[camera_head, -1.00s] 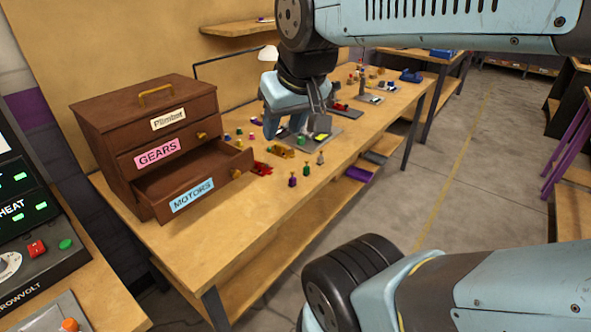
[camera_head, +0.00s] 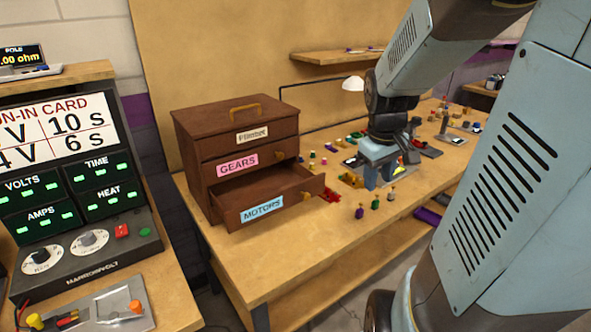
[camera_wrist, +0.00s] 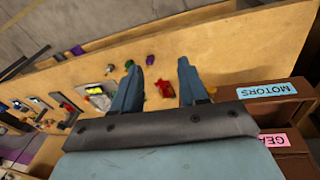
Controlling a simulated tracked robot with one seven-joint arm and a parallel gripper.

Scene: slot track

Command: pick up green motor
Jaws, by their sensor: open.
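A small green piece with a pale top (camera_head: 375,203), which looks like the green motor, stands on the workbench near its front edge, between a purple piece (camera_head: 360,211) and a yellowish one (camera_head: 391,194). In the wrist view the green piece (camera_wrist: 129,64) shows beside the left fingertip, partly hidden by it. The purple piece (camera_wrist: 150,60) shows between the fingertips there. My gripper (camera_head: 379,178) is open and empty, pointing down above the bench behind the green piece; it also shows in the wrist view (camera_wrist: 160,70). Its exact height is unclear.
A brown drawer cabinet (camera_head: 232,130) stands left on the workbench (camera_head: 300,250), its MOTORS drawer (camera_head: 262,209) pulled out. Several small parts lie behind. The bench's front left is clear.

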